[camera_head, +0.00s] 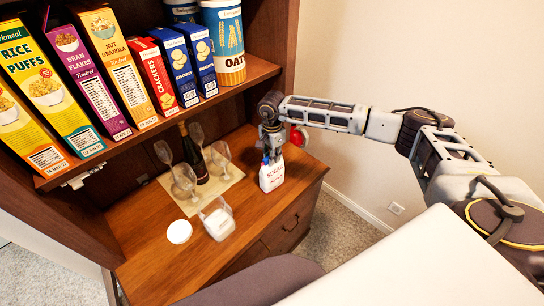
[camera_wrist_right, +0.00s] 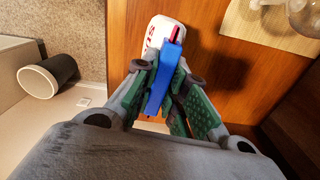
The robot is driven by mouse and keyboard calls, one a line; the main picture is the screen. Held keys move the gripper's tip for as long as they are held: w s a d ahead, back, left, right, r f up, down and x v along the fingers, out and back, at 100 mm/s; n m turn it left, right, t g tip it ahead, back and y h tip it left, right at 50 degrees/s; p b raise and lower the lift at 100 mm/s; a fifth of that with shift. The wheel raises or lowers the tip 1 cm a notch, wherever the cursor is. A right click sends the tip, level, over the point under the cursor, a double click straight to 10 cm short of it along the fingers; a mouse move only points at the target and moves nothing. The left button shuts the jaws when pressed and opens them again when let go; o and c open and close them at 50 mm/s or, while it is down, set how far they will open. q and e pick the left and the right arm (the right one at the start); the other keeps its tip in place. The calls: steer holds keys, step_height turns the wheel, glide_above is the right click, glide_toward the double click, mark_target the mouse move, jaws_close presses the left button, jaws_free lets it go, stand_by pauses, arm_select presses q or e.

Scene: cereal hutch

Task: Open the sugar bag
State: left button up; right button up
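The white sugar bag (camera_head: 272,177), with red lettering, stands upright near the right end of the wooden counter. It also shows in the right wrist view (camera_wrist_right: 157,32), partly hidden under the fingers. A blue clip (camera_wrist_right: 161,85) with a red part at its far end lies across the bag's top. My right gripper (camera_head: 269,150) is over the bag, pointing down. In the wrist view its green-padded fingers (camera_wrist_right: 163,75) close on the clip from both sides. I cannot tell whether the clip still grips the bag. My left gripper is not in view.
A clear container with white contents (camera_head: 217,222) and a round white lid (camera_head: 179,231) are on the counter. Several glasses and a dark bottle (camera_head: 195,160) stand on a mat (camera_head: 171,185). A shelf (camera_head: 255,72) of boxes hangs above. A bin (camera_wrist_right: 47,80) is on the floor.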

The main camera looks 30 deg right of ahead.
steer(key=shift+r, duration=0.25)
jaws_close()
steer(key=shift+r+p, duration=1.15)
steer(key=shift+r, duration=1.1)
steer(key=shift+n, duration=0.3)
steer(key=n, duration=0.4)
steer(key=shift+s+n, duration=0.1)
steer(key=shift+n, duration=0.2)
steer(key=n, duration=0.3)
steer(key=shift+s+a+r, duration=0.1)
steer(key=shift+s, duration=0.1)
steer(key=s+a+r+n, duration=0.1)
steer(key=s+a+n, duration=0.2)
steer(key=a+n, duration=0.3)
steer(key=shift+a+r+n, duration=0.2)
steer(key=shift+n, duration=0.4)
